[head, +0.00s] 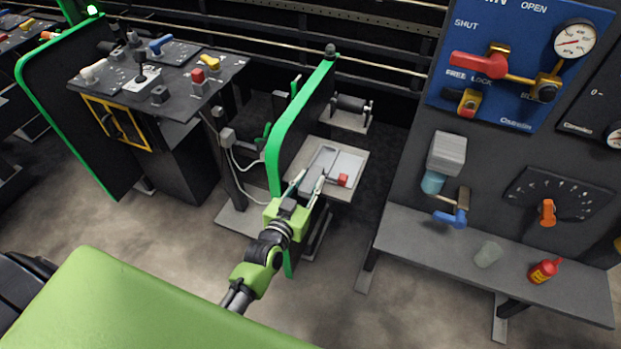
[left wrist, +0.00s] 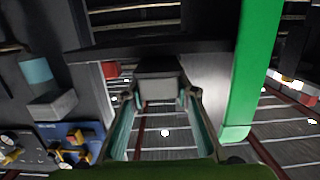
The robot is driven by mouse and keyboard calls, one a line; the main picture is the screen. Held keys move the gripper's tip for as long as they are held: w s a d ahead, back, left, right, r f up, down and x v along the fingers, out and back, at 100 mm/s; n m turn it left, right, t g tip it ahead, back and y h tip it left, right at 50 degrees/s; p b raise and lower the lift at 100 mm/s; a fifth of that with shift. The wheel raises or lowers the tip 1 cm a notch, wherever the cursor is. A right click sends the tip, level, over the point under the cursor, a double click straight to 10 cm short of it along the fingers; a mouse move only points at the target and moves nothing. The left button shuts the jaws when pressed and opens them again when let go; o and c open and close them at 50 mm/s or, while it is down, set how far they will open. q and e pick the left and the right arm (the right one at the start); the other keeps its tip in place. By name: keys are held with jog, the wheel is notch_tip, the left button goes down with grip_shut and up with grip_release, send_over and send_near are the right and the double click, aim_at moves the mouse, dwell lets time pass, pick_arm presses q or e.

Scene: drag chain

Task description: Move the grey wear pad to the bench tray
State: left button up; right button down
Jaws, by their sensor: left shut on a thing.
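My left gripper (head: 307,184) is shut on the grey wear pad (left wrist: 158,84). In the left wrist view the pad is a plain grey block between the two fingertips (left wrist: 158,96). In the head view the grey block (head: 311,184) shows between the fingers, at the near left edge of the small bench. The pale bench tray (head: 350,163) lies on that bench, just beyond the fingertips. Whether the pad touches anything below it cannot be told. My right gripper is not in view.
A green-edged panel (head: 285,130) stands close on the left of my gripper. A dark control panel with a grey shelf (head: 410,232) stands to the right. Open floor lies between.

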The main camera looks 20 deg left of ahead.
aim_at(304, 193)
pick_arm(q)
jog(key=shift+s+r+p, duration=0.1)
jog(key=shift+s+p, duration=0.2)
jog(key=shift+s, duration=0.45)
jog(key=shift+s, duration=0.2)
jog(key=shift+s+a+p, duration=0.1)
jog(key=shift+s+p, duration=0.85)
jog(key=shift+s, duration=1.55)
